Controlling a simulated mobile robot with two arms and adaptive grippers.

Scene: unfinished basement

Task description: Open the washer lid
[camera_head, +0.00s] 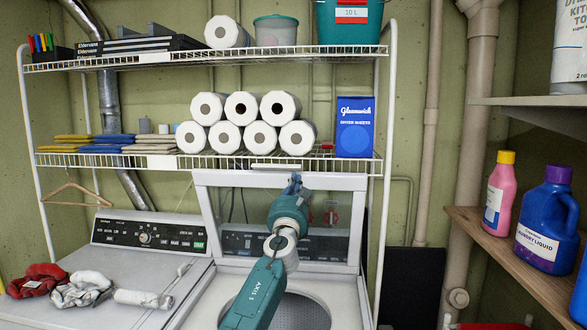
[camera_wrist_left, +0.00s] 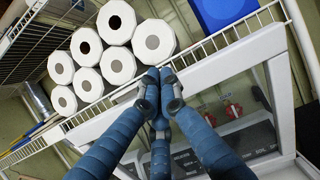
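The washer lid (camera_head: 281,180) is a white frame with a clear window. It stands raised, nearly upright, at the back of the washer (camera_head: 345,300), whose round drum opening shows below. My left gripper (camera_head: 293,183) is in front of the lid near its top edge; my arm hides part of the window and drum. In the left wrist view, its blue fingers (camera_wrist_left: 161,78) come together at the tips over the lid's upper edge (camera_wrist_left: 225,82). No object shows between them, and I cannot tell whether they touch the lid. My right gripper is not in view.
A wire shelf (camera_head: 100,160) with paper rolls (camera_head: 242,108) and a blue box (camera_head: 355,127) hangs just above the lid. A second machine (camera_head: 150,262) with gloves (camera_head: 85,289) stands left. A wooden shelf (camera_head: 520,262) with detergent bottles (camera_head: 547,222) is at right.

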